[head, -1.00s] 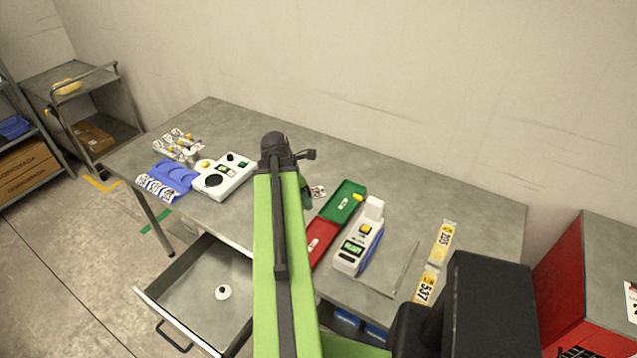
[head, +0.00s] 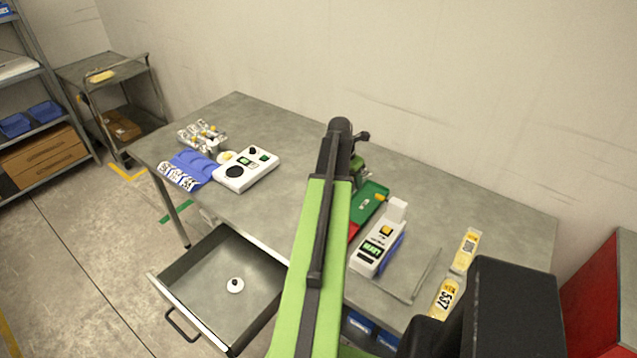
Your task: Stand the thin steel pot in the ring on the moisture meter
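A white instrument (head: 262,160) with a green display, dark knobs and a black round spot lies flat at the left of the steel table. A second white instrument (head: 368,262) with a lit green screen and a yellow button stands right of my arm. I cannot tell for sure which is the moisture meter, and no ring is clear on either. I cannot pick out the thin steel pot; small shiny items (head: 204,132) cluster at the table's far left. My gripper (head: 359,160) is mostly hidden behind my arm, above the table near the green tray; its fingers cannot be read.
A green tray (head: 371,199) and a red tray are partly covered by my arm. An open drawer (head: 213,299) juts out in front, with a small white, black-topped item (head: 235,285) inside. Yellow labelled strips (head: 467,250) lie at right.

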